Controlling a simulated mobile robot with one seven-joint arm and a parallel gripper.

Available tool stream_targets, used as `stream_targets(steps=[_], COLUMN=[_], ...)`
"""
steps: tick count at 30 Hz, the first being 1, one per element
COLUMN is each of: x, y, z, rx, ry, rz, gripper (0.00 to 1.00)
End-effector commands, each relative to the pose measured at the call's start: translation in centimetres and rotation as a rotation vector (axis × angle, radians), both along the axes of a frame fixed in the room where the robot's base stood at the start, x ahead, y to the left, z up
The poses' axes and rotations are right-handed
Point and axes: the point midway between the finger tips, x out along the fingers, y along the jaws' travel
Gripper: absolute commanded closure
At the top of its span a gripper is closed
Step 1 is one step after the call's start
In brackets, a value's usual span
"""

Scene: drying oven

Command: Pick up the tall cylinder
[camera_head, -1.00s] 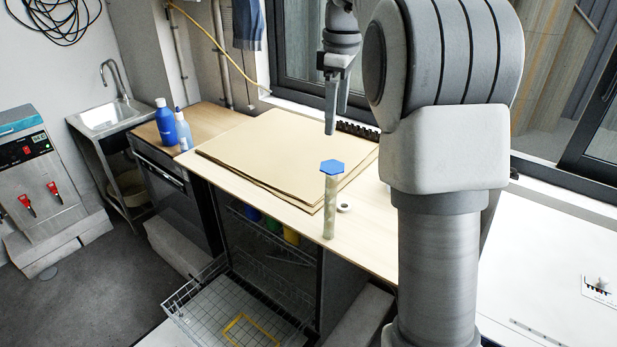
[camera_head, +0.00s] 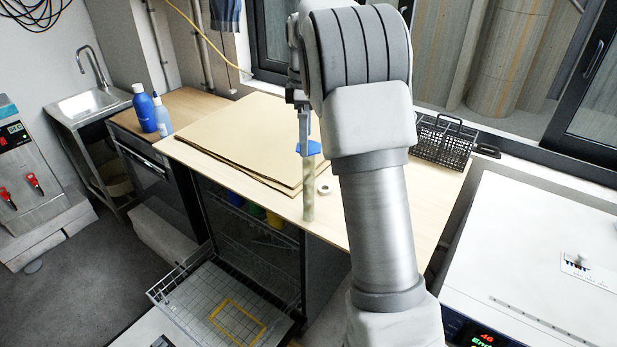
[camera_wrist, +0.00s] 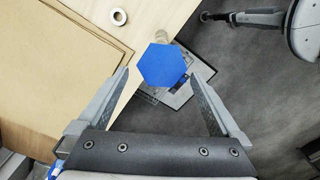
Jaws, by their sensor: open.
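The tall cylinder (camera_head: 308,200) stands upright near the front edge of the wooden counter, pale-bodied with a blue hexagonal top. In the wrist view its blue top (camera_wrist: 162,66) is seen from above, just ahead of and between the fingertips, and hides most of the body. My gripper (camera_wrist: 164,82) is open and empty, one finger to each side of the blue top. In the head view my gripper (camera_head: 304,130) points down over the cylinder, and its fingers overlap the blue top. I cannot tell the exact height gap.
Brown cardboard sheets (camera_head: 232,135) lie left of the cylinder, and a small white roll (camera_head: 323,187) lies close beside it. A black basket (camera_head: 443,143) stands at the back right. An open dishwasher rack (camera_head: 200,300) extends below the counter front. Blue bottles (camera_head: 144,108) stand at the left.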

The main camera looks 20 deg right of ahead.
Motion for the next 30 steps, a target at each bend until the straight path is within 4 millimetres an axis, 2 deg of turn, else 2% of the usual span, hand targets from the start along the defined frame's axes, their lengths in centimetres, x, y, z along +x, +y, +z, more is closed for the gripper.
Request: stream_targets(steps=[3, 8, 18, 26, 30], x=[0.0, 0.0, 0.0, 0.0, 0.0], y=[0.0, 0.1, 0.5, 0.5, 0.5], z=[-1.3, -2.3, -6.7, -6.9, -6.9], rx=[0.0, 0.0, 0.0, 0.0, 0.0], ry=[0.001, 0.002, 0.001, -0.001, 0.0], rz=[0.0, 0.001, 0.0, 0.0, 0.0], gripper=[0.0, 0.0, 0.0, 0.0, 0.23])
